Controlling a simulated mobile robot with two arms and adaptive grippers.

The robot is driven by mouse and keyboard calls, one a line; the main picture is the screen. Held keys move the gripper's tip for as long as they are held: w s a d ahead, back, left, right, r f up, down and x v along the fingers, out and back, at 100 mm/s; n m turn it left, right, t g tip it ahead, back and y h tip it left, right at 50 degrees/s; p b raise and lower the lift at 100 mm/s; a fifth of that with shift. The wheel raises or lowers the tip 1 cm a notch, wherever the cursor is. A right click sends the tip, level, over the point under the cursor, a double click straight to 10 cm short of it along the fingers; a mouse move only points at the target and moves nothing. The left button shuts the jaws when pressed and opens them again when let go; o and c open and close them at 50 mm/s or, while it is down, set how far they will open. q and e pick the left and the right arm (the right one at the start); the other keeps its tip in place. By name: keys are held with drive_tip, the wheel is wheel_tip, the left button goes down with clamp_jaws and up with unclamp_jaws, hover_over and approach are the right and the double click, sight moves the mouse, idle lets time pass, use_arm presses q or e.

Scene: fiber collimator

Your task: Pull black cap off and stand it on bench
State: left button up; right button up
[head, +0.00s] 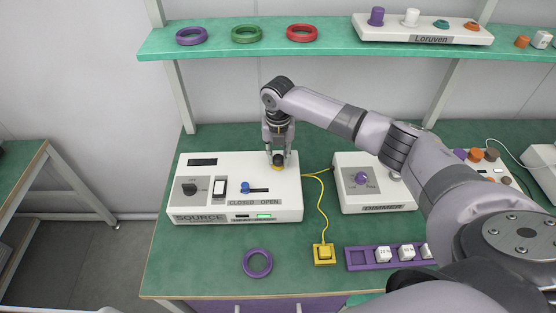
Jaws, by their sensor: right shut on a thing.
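The white SOURCE box (235,204) stands on the green bench (205,268). My right gripper (278,159) points down at the box's right rear top and is shut on a small dark piece, which looks like the black cap (278,155). The fingers hide most of it. My left gripper is not in view.
A yellow cable runs from the box to a yellow block (324,254). The DIMMER box (365,190) stands right, under my right arm. A purple ring (257,263) and a purple rack (358,257) lie in front. A shelf (340,45) spans the back. The front left bench is clear.

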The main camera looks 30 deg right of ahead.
sight(278, 157)
clamp_jaws()
drive_tip(key=shift+r+p, duration=3)
drive_tip(key=shift+p, duration=0.05)
drive_tip(key=shift+a, duration=0.1)
